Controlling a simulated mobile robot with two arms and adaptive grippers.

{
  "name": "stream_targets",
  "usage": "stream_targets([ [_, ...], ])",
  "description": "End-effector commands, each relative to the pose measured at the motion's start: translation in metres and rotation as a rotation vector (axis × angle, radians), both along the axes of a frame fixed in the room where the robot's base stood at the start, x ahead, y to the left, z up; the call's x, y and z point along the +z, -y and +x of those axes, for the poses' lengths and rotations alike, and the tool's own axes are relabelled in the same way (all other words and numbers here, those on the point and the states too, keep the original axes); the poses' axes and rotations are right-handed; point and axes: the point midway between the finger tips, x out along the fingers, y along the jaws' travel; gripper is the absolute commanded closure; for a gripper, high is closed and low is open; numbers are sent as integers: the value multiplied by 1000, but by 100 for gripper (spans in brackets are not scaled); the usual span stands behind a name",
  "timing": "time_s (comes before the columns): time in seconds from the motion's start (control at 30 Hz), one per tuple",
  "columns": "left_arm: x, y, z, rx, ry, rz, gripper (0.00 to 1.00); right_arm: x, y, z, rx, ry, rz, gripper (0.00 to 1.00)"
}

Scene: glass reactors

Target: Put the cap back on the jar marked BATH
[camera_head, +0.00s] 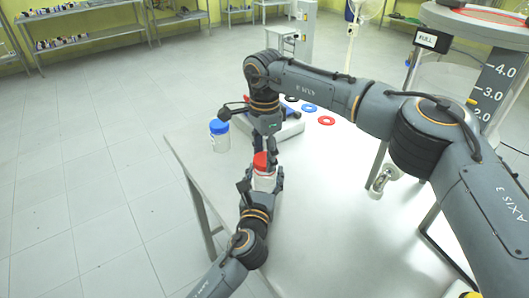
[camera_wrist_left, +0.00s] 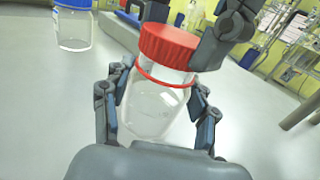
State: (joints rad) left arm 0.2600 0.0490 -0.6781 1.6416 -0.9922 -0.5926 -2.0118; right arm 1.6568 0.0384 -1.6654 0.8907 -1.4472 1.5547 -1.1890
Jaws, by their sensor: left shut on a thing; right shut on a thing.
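A clear jar (camera_head: 265,184) stands upright over the table, and its body also shows in the left wrist view (camera_wrist_left: 150,108). My left gripper (camera_head: 262,181) is shut around its body. A red cap (camera_head: 261,160) is at the jar's mouth, seen larger in the left wrist view (camera_wrist_left: 168,44). A red ring (camera_wrist_left: 160,79) circles the neck just below it. My right gripper (camera_head: 265,150) comes down from above and is shut on the red cap. I cannot tell whether the cap is seated or just over the mouth. No BATH marking is readable.
A second clear jar (camera_head: 220,143) with a blue cap stands to the left on the table (camera_head: 320,220). Behind my right gripper is a flat pale device (camera_head: 291,129), with black, blue and red rings (camera_head: 326,121) beyond it. The table's front right is mostly clear.

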Motion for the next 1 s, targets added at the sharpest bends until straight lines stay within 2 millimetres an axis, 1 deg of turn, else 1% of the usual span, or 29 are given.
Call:
stream_targets([
  [0.37,0,0,0,0,0,0,98,-8,0,0,-1,0,0,58],
  [0.4,0,0,0,0,0,0,100,-7,0,0,-2,0,0,58],
  [0.47,0,0,0,0,0,0,100,-7,0,0,-17,0,0,58],
  [0.53,0,0,0,0,0,0,100,-7,0,0,-71,0,0,58],
  [0.67,0,0,0,0,0,0,100,-7,0,1,-289,0,0,58],
  [1.0,0,0,0,0,-1,0,100,-8,0,2,-1011,1,0,58],
])
